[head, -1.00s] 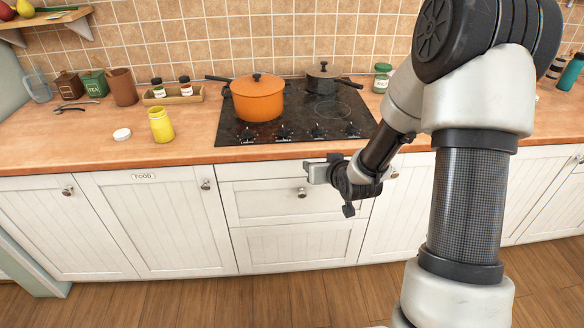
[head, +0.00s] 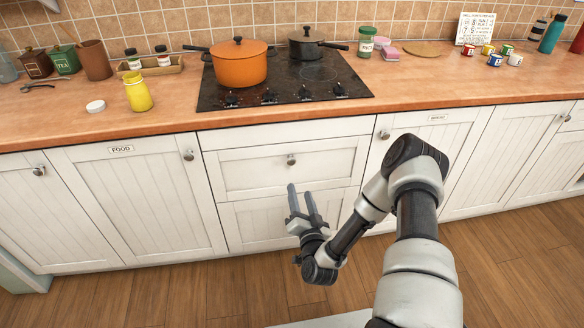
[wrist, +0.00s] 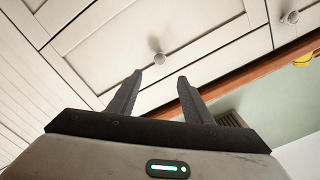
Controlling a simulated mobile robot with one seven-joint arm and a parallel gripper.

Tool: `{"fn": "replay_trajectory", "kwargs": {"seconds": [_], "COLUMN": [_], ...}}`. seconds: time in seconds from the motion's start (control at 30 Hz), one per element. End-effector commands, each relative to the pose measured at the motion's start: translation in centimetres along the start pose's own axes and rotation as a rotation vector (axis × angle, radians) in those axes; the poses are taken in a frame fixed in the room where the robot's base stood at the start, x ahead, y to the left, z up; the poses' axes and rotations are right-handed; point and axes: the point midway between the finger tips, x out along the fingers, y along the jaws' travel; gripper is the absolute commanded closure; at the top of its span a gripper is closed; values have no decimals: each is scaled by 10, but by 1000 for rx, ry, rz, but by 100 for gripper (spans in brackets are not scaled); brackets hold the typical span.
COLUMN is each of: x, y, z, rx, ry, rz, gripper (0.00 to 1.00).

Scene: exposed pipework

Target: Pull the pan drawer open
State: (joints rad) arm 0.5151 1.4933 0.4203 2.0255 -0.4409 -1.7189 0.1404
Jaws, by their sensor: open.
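Below the hob are two white drawer fronts, one above the other. The upper drawer (head: 250,172) has a round metal knob (head: 291,160) at its middle; both drawers look closed. I cannot tell from any label which is the pan drawer. My gripper (head: 300,190) is open and empty, in front of the drawers, its two fingers pointing up towards the upper front. In the wrist view a knob (wrist: 159,58) shows just beyond the gap between the open fingertips (wrist: 160,77), apart from them. The lower drawer (head: 245,222) is partly hidden by my gripper and shows no knob.
The wooden worktop (head: 170,120) overhangs above the drawers. An orange pot (head: 240,66) and a dark pan (head: 306,46) stand on the black hob (head: 330,88). Closed cupboards flank the drawers, including one labelled FOOD (head: 135,190). The wooden floor (head: 180,295) in front is clear.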

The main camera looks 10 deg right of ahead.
Motion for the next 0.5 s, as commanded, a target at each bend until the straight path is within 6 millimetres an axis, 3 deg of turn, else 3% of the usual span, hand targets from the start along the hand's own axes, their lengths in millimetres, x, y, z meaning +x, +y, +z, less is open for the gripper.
{"fn": "replay_trajectory", "kwargs": {"seconds": [0.5], "x": [112], "y": [1], "z": [1], "rx": [-2], "ry": [1], "rz": [-1], "gripper": [55]}}
